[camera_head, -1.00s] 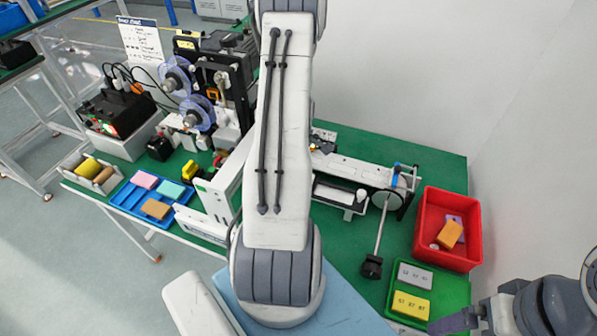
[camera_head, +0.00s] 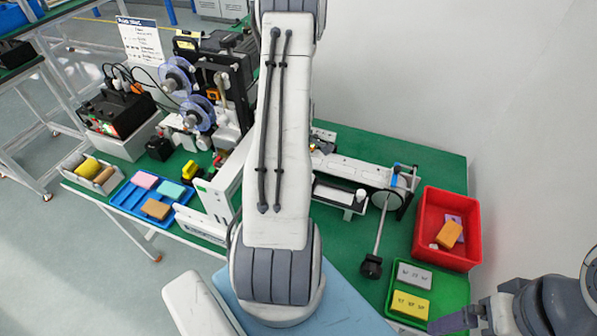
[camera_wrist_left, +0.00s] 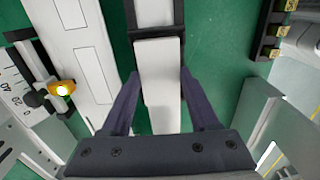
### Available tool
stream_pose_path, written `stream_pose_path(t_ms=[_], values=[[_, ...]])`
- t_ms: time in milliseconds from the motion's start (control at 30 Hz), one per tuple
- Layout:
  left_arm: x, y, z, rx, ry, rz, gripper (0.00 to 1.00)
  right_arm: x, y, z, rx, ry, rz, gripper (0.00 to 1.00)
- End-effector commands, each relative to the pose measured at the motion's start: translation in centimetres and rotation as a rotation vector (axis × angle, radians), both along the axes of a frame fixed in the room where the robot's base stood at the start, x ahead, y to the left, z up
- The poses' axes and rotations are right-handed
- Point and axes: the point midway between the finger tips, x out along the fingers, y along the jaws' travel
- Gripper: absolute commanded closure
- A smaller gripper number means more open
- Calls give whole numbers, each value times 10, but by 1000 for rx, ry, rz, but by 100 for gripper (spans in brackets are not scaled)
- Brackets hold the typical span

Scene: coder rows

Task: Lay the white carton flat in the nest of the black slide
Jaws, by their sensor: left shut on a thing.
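In the left wrist view, the white carton (camera_wrist_left: 160,95) is between the two dark purple fingers of my left gripper (camera_wrist_left: 160,78), which is shut on it. Its far end meets a black crossbar of the black slide (camera_wrist_left: 156,33). Black rails run on from there on both sides of a white surface. I cannot tell whether the carton rests on anything. In the head view, my left arm hides the left gripper and the carton. My right gripper (camera_head: 462,319) shows only partly at the lower right, away from the slide; its opening is unclear.
A red bin (camera_head: 428,222) with an orange block and a green tray (camera_head: 398,318) with grey and yellow blocks stand at the right. A labelling machine with reels (camera_head: 197,113) and a blue tray (camera_head: 126,196) stand left of my arm. A crank rod (camera_head: 380,232) sticks out near the bin.

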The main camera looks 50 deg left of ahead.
Motion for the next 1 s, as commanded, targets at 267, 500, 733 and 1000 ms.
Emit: stream_pose_path(t_ms=[267, 500, 733, 1000], values=[[0, 0, 0, 0, 0, 0, 66, 0, 0, 0, 0, 0, 0, 4], [0, 0, -4, 0, 0, 0, 66, 0, 0, -3, 0, 0, 0, 4], [0, 0, -9, 0, 0, 0, 66, 0, 0, -6, 0, 0, 0, 4], [0, 0, -11, 0, 0, 0, 66, 0, 0, -7, 0, 0, 0, 4]])
